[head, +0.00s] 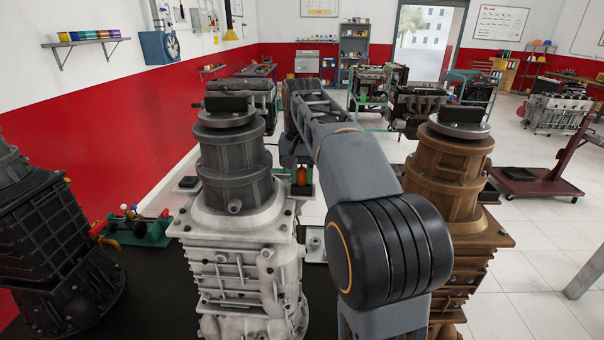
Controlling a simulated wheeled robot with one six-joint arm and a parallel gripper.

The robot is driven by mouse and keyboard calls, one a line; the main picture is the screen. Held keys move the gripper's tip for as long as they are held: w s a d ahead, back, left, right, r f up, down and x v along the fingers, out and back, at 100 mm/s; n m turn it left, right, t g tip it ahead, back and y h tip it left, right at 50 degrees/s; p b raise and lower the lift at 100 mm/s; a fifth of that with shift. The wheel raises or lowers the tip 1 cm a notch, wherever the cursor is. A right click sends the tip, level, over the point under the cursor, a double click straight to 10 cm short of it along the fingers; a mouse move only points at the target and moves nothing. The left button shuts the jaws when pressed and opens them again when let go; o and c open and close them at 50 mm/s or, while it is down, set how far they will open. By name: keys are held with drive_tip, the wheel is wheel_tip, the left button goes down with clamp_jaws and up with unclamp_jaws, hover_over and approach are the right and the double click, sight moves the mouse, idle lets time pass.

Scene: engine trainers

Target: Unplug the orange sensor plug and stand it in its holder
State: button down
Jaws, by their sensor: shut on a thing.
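My gripper (300,172) is small and partly hidden behind the pale engine block, at the far end of my arm, pointing down. It is shut on the orange sensor plug (301,177), a small orange piece showing between dark fingers. The plug's lower end is hard to make out, so I cannot tell whether it touches anything below. Green metalwork shows close around it. I cannot pick out the plug's holder or its socket for sure.
A pale engine unit (240,215) with a dark grey cylinder stands left of my arm, a brown one (447,180) right of it. A black unit (55,240) stands far left. A green fixture (137,228) sits between.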

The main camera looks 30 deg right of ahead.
drive_tip(key=shift+f, duration=0.35)
drive_tip(key=c, duration=1.3)
unclamp_jaws()
drive_tip(key=o, duration=0.4)
drive_tip(key=shift+a+f, duration=0.15)
drive_tip(key=shift+a, duration=0.05)
drive_tip(key=shift+o, duration=0.2)
drive_tip(key=shift+d, duration=0.1)
drive_tip(key=shift+r, duration=0.3)
wheel_tip(320, 180, up, 14)
drive_tip(key=p, duration=0.4)
drive_tip(key=shift+a, duration=0.2)
